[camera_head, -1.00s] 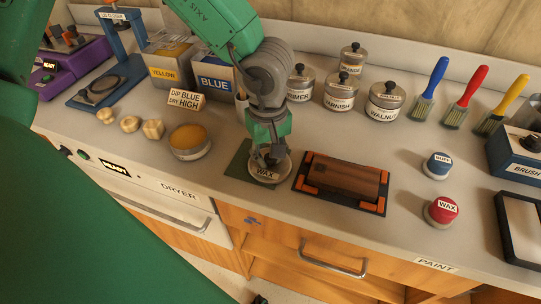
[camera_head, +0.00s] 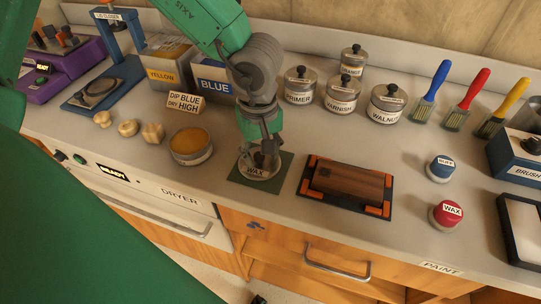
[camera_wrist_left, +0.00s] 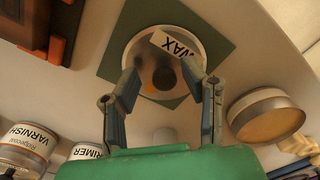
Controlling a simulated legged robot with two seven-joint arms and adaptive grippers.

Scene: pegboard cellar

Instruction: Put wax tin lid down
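The wax tin lid (camera_head: 262,172), a round grey lid with a WAX label and a dark knob, lies on a green mat (camera_head: 284,168) at the counter's front middle. The lid shows in the left wrist view (camera_wrist_left: 187,46). My left gripper (camera_head: 266,158) points down over the lid. In the left wrist view its two fingers (camera_wrist_left: 163,68) stand apart on either side of the knob, with a gap visible. An uncovered round tin of yellow-orange wax (camera_head: 190,142) stands left of the mat. My right gripper is not in view.
A brown block sits in a dark tray with orange corners (camera_head: 380,211) close right of the mat. Labelled cans (camera_head: 341,96) stand behind. Light knobs (camera_head: 128,128) lie at left. Buff (camera_head: 440,168) and wax (camera_head: 445,215) pots stand at right. A dip sign (camera_head: 186,101) stands behind the tin.

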